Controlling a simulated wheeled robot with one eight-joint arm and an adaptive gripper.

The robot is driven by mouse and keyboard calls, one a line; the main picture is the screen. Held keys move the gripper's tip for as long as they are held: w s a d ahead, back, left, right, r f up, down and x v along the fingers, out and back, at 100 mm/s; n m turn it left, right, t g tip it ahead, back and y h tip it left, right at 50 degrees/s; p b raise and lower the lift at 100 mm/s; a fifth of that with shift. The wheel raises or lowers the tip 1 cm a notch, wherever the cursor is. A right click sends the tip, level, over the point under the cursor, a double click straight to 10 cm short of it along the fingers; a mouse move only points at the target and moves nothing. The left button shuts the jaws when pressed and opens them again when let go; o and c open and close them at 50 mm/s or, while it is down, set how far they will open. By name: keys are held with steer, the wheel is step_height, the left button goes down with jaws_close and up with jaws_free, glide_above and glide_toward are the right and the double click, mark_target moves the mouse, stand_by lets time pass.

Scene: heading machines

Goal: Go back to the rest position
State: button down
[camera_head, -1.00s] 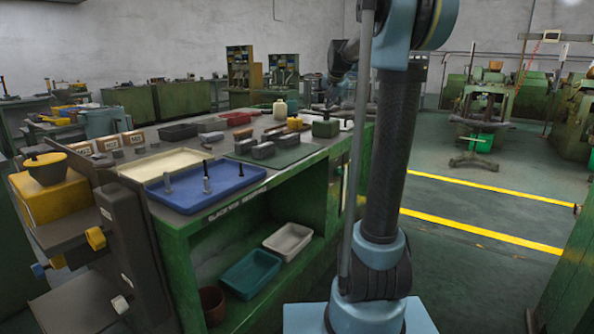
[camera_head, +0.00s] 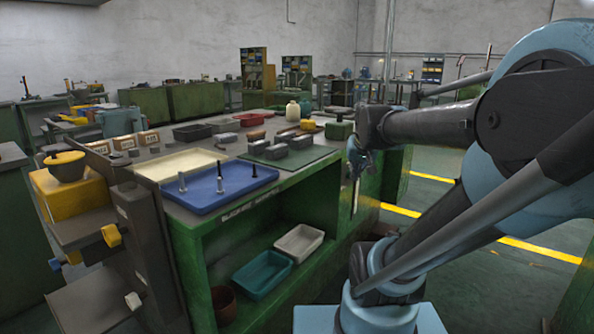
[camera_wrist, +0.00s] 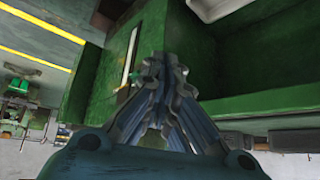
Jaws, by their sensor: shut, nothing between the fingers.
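My gripper (camera_head: 355,172) hangs in front of the near right end of the green workbench (camera_head: 310,200) in the head view. My arm reaches to it from the right side of the picture. In the wrist view, my gripper's fingers (camera_wrist: 163,68) come together at the tips with nothing between them. The green side of the bench (camera_wrist: 205,60) lies beyond the fingertips. The gripper looks apart from the bench, but the exact gap cannot be told.
On the bench are a blue tray (camera_head: 208,198) with several bolts, a cream tray (camera_head: 160,165) and grey metal blocks (camera_head: 275,151). A teal bin (camera_head: 262,276) and a white bin (camera_head: 299,243) sit on its lower shelf. Floor with yellow lines (camera_head: 540,250) is open to the right.

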steer(key=s+f+g, duration=0.2)
steer(key=s+f, duration=0.5)
steer(key=s, duration=0.2)
steer(key=s+f+n+g, duration=0.1)
steer(key=s+f+g, duration=0.2)
steer(key=s+f, duration=0.4)
steer(key=s, duration=0.3)
steer(key=shift+f, duration=0.35)
steer(key=shift+w+f, duration=0.2)
steer(key=shift+w, duration=0.2)
stand_by(1.3)
